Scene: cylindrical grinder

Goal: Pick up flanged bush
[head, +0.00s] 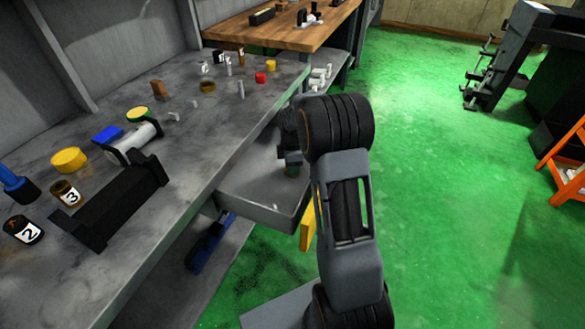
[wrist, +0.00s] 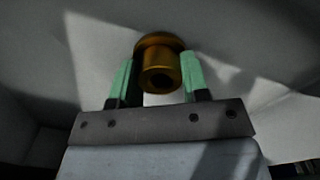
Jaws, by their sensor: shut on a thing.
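The flanged bush (wrist: 160,72) is a brass-coloured ring with a wide flange and a hole in its end. In the wrist view it sits between the two green-tipped fingers of my gripper (wrist: 158,80), which is shut on it. In the head view my gripper (head: 291,171) is low over the grey tray-like drawer (head: 262,209) at the bench's front edge, mostly behind my arm. The bush cannot be made out in the head view. Whether it touches the drawer floor cannot be told.
The grey bench (head: 215,130) holds a black cradle (head: 118,205), a yellow disc (head: 69,160), numbered pots and several small metal parts. A wooden table (head: 285,32) stands behind. An orange rack (head: 568,165) is at the right. The green floor between is clear.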

